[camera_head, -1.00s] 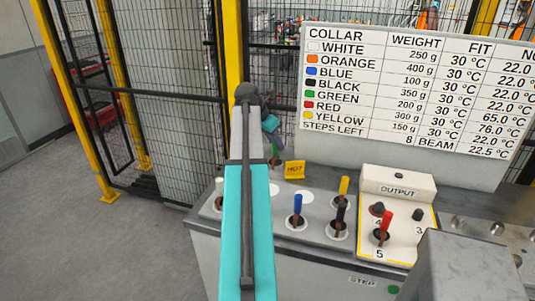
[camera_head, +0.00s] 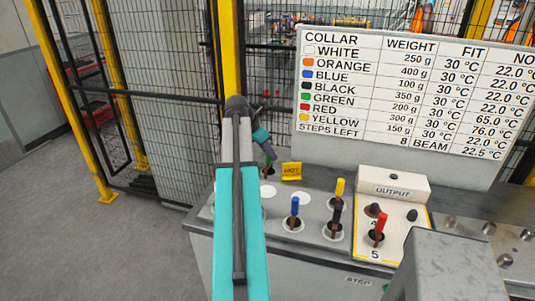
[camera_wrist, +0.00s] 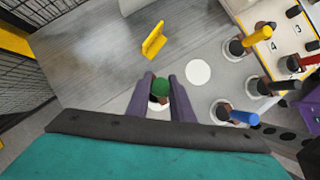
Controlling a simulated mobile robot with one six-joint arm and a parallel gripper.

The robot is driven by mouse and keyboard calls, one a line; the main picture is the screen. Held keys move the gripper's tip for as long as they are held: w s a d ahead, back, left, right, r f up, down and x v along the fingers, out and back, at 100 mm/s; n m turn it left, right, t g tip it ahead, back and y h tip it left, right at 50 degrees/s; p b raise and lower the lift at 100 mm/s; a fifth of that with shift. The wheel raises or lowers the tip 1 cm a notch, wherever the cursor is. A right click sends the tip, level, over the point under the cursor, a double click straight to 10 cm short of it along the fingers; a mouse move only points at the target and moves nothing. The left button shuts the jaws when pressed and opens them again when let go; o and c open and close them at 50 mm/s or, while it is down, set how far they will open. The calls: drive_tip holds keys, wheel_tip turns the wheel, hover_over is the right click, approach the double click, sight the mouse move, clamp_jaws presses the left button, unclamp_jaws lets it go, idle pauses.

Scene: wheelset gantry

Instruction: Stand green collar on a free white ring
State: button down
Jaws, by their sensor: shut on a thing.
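My gripper (camera_wrist: 166,92) has purple fingers and is shut on the green collar (camera_wrist: 161,86), seen from above. In the head view my gripper (camera_head: 266,150) is at the back of the grey bench, left of the yellow HOT sign; the collar's dark lower part shows beneath it. A white ring (camera_wrist: 157,104) shows partly behind the collar in the wrist view. I cannot tell whether the collar touches the bench. A bare white ring (camera_wrist: 198,72) lies right of the collar. Another bare ring (camera_head: 304,198) shows in the head view.
The HOT sign (camera_head: 291,171) stands close by. A blue collar (camera_head: 294,207), a black collar (camera_head: 337,214) and a yellow collar (camera_head: 340,188) stand to the right. A red collar (camera_head: 380,224) is on the OUTPUT block (camera_head: 397,190). A list board (camera_head: 400,90) rises behind.

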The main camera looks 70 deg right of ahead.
sight(268, 166)
drive_tip(key=shift+a+f+p, duration=0.25)
drive_tip(key=shift+a+p, duration=0.3)
drive_tip(key=shift+a, duration=0.2)
drive_tip(key=shift+a+f+m, duration=0.15)
drive_tip(key=shift+f+m, duration=0.15)
drive_tip(key=shift+m, duration=0.1)
drive_tip(key=shift+r+p, duration=0.1)
drive_tip(key=shift+p, duration=0.45)
drive_tip(key=shift+f+b, duration=0.3)
drive_tip(key=shift+f, duration=1.8)
drive_tip(key=shift+f, duration=0.9)
drive_tip(key=c, duration=1.5)
unclamp_jaws()
